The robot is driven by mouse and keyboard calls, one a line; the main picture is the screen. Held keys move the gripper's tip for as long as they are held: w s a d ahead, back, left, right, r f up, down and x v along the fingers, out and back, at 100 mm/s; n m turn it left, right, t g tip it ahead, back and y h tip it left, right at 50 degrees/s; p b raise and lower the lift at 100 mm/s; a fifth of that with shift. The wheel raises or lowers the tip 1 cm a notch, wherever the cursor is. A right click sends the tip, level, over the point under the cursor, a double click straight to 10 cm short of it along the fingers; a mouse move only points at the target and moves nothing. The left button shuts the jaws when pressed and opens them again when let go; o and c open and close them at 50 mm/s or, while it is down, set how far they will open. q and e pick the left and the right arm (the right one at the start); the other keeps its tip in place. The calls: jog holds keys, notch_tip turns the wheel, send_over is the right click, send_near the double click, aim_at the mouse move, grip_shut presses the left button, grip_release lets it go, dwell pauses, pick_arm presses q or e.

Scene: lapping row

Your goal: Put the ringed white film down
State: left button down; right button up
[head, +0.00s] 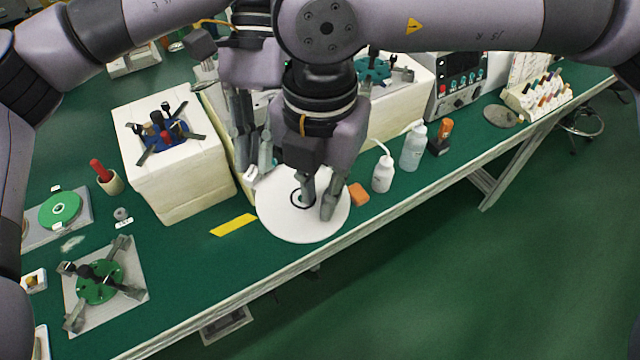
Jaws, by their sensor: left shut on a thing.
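The ringed white film (282,222) is a round white sheet with a dark ring near its middle. It appears in the head view at the bench's front edge. My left gripper (255,168) is shut at the film's far left edge, where a small white piece shows by its fingertips; its grip is partly hidden. My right gripper (318,199) is over the film with its fingers apart, one by the dark ring and one nearer the right edge. I cannot tell whether these fingers touch the film, or whether it lies flat on the bench.
A yellow strip (233,225) lies left of the film and an orange block (359,194) right of it. White bottles (383,174) stand further right. A cream box (185,185) with a blue fixture stands behind left.

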jog(key=o, duration=1.8)
jog(key=shift+c, duration=0.2)
